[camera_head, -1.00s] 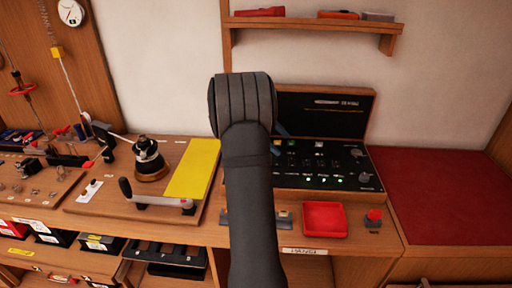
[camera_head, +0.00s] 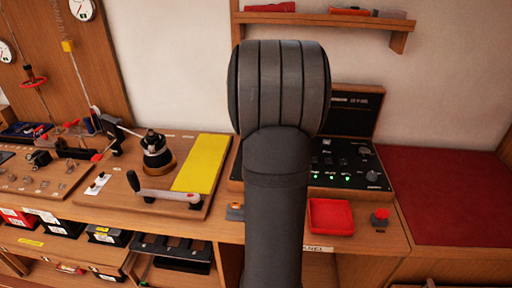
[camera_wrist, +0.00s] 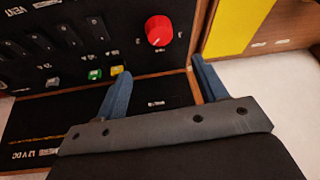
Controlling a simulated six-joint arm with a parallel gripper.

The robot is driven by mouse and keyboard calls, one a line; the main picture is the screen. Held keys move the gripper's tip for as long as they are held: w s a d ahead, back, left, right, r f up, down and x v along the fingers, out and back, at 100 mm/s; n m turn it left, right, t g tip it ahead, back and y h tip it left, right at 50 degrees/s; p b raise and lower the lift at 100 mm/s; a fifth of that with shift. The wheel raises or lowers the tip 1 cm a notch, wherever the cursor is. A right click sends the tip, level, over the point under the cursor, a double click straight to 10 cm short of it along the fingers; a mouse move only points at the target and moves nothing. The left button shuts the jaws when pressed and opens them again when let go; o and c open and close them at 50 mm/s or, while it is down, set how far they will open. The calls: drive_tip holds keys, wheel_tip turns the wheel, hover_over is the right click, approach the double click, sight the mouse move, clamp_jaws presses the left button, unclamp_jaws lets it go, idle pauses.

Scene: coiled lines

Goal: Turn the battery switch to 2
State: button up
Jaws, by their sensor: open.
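The battery switch, a round red knob (camera_wrist: 159,31), sits on the black switch panel (camera_wrist: 75,75) in the wrist view, near the panel's wooden edge. Small pale labels surround it; I cannot read which position it points to. My gripper (camera_wrist: 163,82) is open and empty, with its two blue fingers apart. The knob lies beyond the fingertips, roughly in line with the gap, and is not touched. In the head view the panel (camera_head: 345,165) shows right of my arm, which hides the knob and the gripper.
Yellow and green buttons (camera_wrist: 106,73) and a row of black rocker switches (camera_wrist: 67,32) are beside the knob. A yellow sheet (camera_head: 201,163) and a winch (camera_head: 153,150) stand to the left. A red tray (camera_head: 330,216) and a red-topped button (camera_head: 380,217) are in front of the panel.

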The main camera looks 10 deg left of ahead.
drive_tip(key=x, duration=1.2)
drive_tip(key=shift+f, duration=0.35)
drive_tip(key=shift+a, duration=0.1)
drive_tip(key=c, duration=1)
